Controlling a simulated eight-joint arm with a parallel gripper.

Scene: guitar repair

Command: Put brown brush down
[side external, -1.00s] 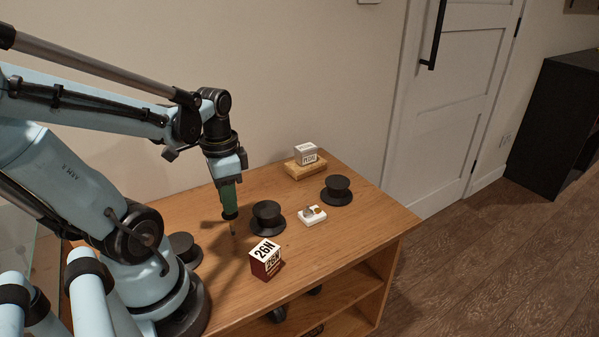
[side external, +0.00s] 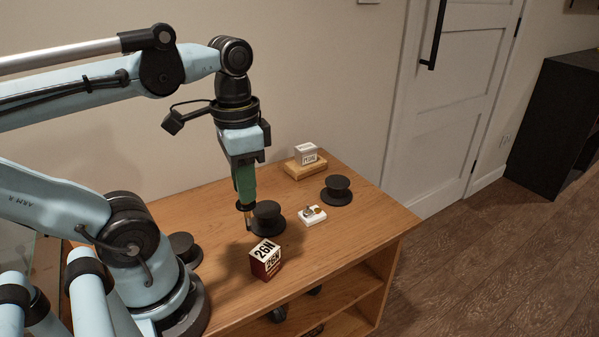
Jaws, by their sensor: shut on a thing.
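My gripper (side external: 244,208) points down over the wooden table, just left of a black spool-shaped stand. It is shut on a thin, upright brown brush (side external: 248,221), whose lower end reaches down close to the table top. The brush is small in this view, and I cannot tell whether its tip touches the table. The gripper's dark tip hides the upper part of the brush.
The black stand (side external: 268,216) is close beside my gripper. A red-and-white box (side external: 265,261) stands in front. A white block (side external: 312,216), another black stand (side external: 337,189) and a wooden block (side external: 304,168) with a small box (side external: 306,153) are to the right. The table's (side external: 330,253) front right is clear.

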